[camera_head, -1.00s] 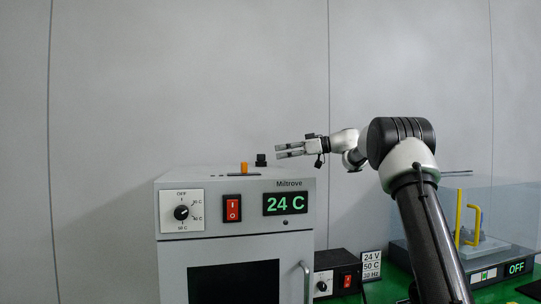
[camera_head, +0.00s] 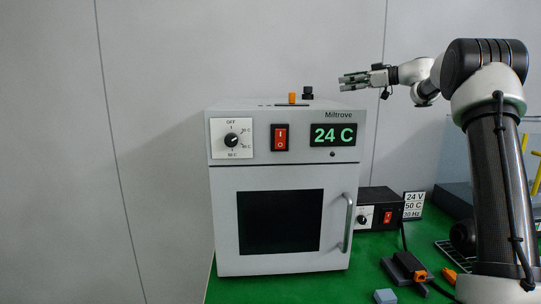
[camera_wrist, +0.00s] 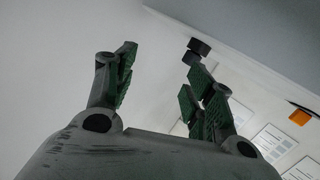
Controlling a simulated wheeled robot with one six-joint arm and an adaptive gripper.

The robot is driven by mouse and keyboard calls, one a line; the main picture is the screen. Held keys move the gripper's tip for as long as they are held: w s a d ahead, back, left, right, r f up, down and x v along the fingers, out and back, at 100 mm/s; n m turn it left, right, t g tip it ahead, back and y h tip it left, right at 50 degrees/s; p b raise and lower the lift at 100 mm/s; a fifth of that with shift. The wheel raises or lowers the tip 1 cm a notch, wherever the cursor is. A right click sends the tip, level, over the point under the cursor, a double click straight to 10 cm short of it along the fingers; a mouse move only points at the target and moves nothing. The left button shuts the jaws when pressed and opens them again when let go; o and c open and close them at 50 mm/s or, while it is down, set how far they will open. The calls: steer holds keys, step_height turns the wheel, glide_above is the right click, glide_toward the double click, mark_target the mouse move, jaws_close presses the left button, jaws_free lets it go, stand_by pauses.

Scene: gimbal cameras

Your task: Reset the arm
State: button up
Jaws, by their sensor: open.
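My gripper (camera_head: 342,83) is in the air above and to the right of the oven's top, pointing left in the head view. In the wrist view my gripper (camera_wrist: 155,85) has its two green-padded fingers apart, with nothing between them. My arm rises on the right of the head view and bends toward the left at its top. The grey oven (camera_head: 225,220) stands below and to the left of the gripper, its door closed. Its display (camera_head: 333,135) reads 24 C.
A black knob (camera_head: 308,92) and an orange piece (camera_head: 292,98) stick up from the oven's top, near my gripper. A black box with a red switch (camera_head: 387,217) and a sign (camera_head: 413,205) stand right of the oven. A blue-grey block (camera_head: 385,296) lies on the green table (camera_head: 330,288).

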steer(key=w+d+f+m+t+h, duration=0.25)
steer(key=d+m+h, duration=0.2)
steer(key=d, duration=0.35)
steer(key=w+d+f+m+t+h, duration=0.25)
steer(key=d+h, duration=0.35)
steer(key=d, duration=0.3)
steer(key=s+d+f+m+g+h, duration=0.2)
steer(key=s+d+f+m+h, duration=0.15)
steer(key=s, duration=0.45)
steer(key=s+d+f+m+g+h, duration=0.25)
steer(key=s+f+h, duration=0.2)
steer(key=s, duration=0.45)
steer(key=s+a+f+g+y, duration=0.1)
steer(key=s+a+f+g, duration=0.15)
steer(key=s, duration=0.55)
steer(key=s+a+f+m+g+y, duration=0.15)
steer(key=s+a+f, duration=0.25)
steer(key=s, duration=0.4)
steer(key=s+a+f+g, duration=0.3)
steer(key=s, duration=0.5)
steer(key=s+a+f+y, duration=0.1)
steer(key=s+a, duration=0.5)
steer(key=s, duration=0.3)
steer(key=s+a+f+n+y, duration=0.1)
steer(key=s+a+y, duration=0.1)
steer(key=s+a, duration=0.5)
steer(key=shift+s+t, duration=0.45)
steer(key=shift+s, duration=0.65)
